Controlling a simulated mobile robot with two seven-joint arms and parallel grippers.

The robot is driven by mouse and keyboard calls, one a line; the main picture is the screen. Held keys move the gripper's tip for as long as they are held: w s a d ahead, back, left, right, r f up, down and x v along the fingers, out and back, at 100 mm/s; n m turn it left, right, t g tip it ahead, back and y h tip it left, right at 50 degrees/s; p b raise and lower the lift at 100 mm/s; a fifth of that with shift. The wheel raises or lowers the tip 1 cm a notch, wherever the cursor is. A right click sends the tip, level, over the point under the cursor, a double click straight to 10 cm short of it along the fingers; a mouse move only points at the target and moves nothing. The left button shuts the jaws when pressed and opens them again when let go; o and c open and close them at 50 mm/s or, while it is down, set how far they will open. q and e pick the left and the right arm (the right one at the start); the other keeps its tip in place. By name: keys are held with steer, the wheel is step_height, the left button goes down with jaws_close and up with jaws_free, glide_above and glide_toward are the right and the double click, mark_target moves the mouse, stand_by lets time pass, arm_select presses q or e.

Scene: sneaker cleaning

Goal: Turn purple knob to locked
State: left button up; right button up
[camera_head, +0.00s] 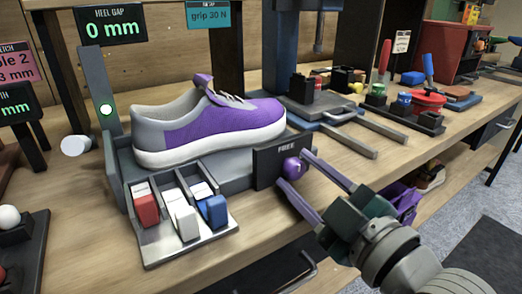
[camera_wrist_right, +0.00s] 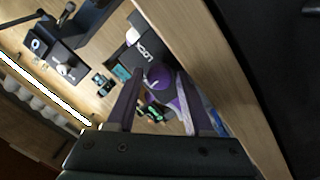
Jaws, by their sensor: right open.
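The purple knob (camera_head: 294,168) sits on the front of a dark plate (camera_head: 268,168) whose label reads FREE. The plate stands at the right end of the grey holder (camera_head: 118,168) under a purple and grey sneaker (camera_head: 215,122). My right gripper (camera_head: 291,169) is open, with its two long fingers reaching up from the lower right and their tips on either side of the knob. I cannot tell whether they touch it. In the right wrist view, the knob (camera_wrist_right: 158,76) shows between the fingertips. My left gripper is not in view.
A tray (camera_head: 190,246) with red, white and blue blocks stands left of the knob at the table's front. A sign (camera_head: 112,26) reads HEEL GAP 0 mm, and another (camera_head: 208,14) reads grip 20 N. Tools and pots (camera_head: 405,100) fill the right back.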

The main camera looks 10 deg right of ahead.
steer(key=shift+w, duration=0.15)
steer(key=shift+c, duration=0.3)
jaws_close()
